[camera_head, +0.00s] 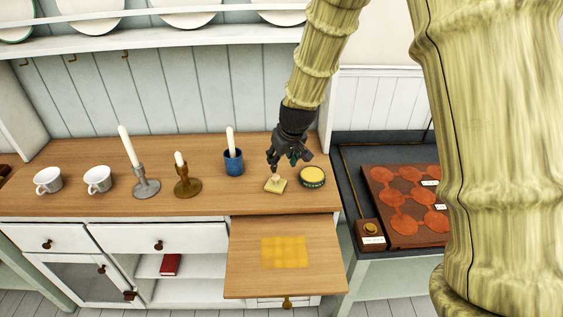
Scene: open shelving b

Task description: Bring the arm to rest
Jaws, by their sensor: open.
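My gripper (283,168) is dark and hangs from my arm above the right part of the wooden counter (205,203). It is open and points down. A small yellowish block or cloth (275,185) with a light knob-like top lies just below the fingertips. I cannot tell whether the fingers touch it. A round tin (312,178) with a yellow top and dark side stands just right of the gripper.
A blue cup with a candle (233,162), two candlesticks (145,182) (186,182) and two white cups (97,180) (48,181) stand left. A pull-out board (245,286) with a yellow patch juts forward. A dark table (350,180) with a red-brown board (402,238) stands right. A plate shelf (150,38) runs above.

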